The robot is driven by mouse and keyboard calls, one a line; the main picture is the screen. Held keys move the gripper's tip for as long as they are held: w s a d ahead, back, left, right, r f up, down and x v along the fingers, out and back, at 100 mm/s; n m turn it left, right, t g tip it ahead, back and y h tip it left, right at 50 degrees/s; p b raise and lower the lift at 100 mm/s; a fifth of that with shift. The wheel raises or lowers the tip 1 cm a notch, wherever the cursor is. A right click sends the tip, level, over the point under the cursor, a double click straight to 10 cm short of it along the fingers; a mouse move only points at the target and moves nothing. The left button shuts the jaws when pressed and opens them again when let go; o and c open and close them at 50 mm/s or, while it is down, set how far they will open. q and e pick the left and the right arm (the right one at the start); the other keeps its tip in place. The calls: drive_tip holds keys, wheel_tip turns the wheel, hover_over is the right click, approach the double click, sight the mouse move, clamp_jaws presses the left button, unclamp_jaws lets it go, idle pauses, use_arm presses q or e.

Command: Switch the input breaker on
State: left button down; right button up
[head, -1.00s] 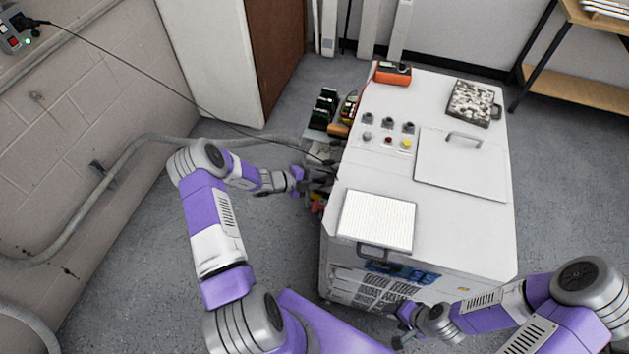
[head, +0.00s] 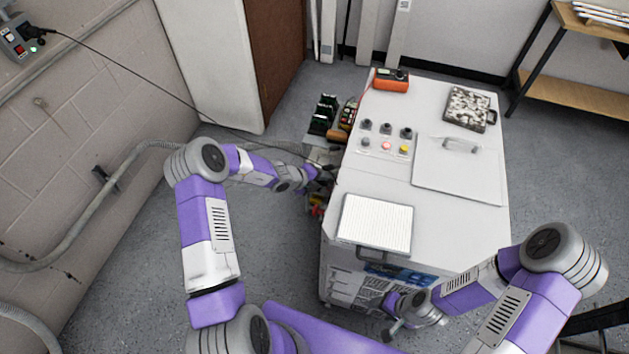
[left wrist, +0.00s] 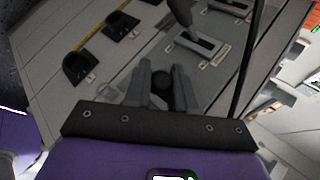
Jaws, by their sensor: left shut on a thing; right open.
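The white transformer cabinet (head: 345,285) stands right of centre. In the head view my left gripper (head: 318,180) is at its left side face, its fingers partly hidden. In the left wrist view my left gripper (left wrist: 161,88) is shut on a dark round-ended piece (left wrist: 162,82), in line with the other switches; it looks like a breaker handle. Its label is hidden. A grey lever (left wrist: 186,37) rises from a light slotted plate (left wrist: 200,47) just beyond. My right gripper (head: 392,330) is open and low by the cabinet's front, apart from it.
Dark sockets (left wrist: 80,66) line the panel beside the switches. A black cable crosses near my left gripper.

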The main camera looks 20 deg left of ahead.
idle(0.3)
use_arm(q)
drive_tip(key=c, duration=1)
unclamp_jaws()
drive_tip(key=shift+d, duration=0.1)
drive_tip(key=p+v, duration=0.2)
drive_tip(key=v, duration=0.5)
drive_tip(key=shift+s+r, duration=0.15)
drive_tip(key=shift+r, duration=0.05)
